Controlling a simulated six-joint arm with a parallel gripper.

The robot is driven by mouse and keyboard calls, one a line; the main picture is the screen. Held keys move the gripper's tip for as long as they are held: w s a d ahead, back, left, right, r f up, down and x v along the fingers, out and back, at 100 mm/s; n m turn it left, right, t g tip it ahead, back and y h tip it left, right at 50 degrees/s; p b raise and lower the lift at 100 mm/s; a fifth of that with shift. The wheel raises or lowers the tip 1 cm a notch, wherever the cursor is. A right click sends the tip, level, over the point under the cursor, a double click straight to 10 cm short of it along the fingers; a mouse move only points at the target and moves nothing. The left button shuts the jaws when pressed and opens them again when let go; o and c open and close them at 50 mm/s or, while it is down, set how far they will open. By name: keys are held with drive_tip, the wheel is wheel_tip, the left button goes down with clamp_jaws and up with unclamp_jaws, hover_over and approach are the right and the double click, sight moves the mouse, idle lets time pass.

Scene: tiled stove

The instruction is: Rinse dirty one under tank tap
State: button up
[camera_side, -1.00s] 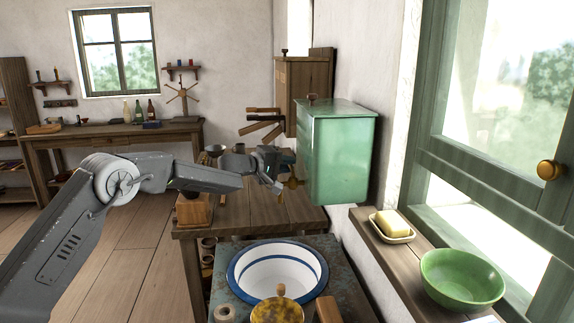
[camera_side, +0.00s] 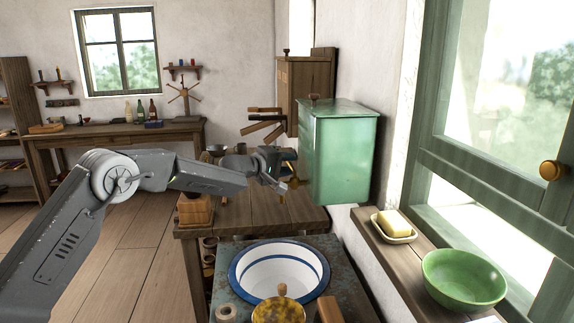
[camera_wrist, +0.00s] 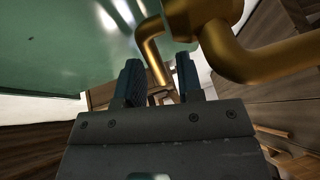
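The green tank (camera_side: 338,155) hangs by the wall, and its brass tap (camera_side: 290,160) is partly hidden by my gripper. My gripper (camera_side: 288,185) is at the tap with its fingers apart. In the wrist view, a gap shows between the fingers of my gripper (camera_wrist: 158,82), and the brass tap (camera_wrist: 205,25) has its curved spout across that gap. I cannot tell whether the fingers touch it. A mottled yellow-brown round thing (camera_side: 277,313) with a wooden knob is at the bottom edge, partly cut off. I cannot tell if it is the dirty one.
A white basin with a blue rim (camera_side: 279,268) is set in the worn counter in front. A wooden table (camera_side: 255,208) stands behind it. On the right sill are a soap dish (camera_side: 394,229) and a green bowl (camera_side: 463,279). A wooden cabinet (camera_side: 305,92) is behind the tank.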

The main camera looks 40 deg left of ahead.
drive_tip(key=shift+o, duration=0.2)
drive_tip(key=shift+s, duration=0.1)
drive_tip(key=v, duration=1.3)
drive_tip(key=shift+s, duration=0.35)
drive_tip(key=shift+w+a+m+g+h, duration=1.6)
drive_tip(key=shift+w+a+m+h, duration=0.4)
drive_tip(key=shift+h, duration=0.7)
drive_tip(key=x, duration=1.3)
drive_tip(key=shift+d, duration=0.1)
clamp_jaws()
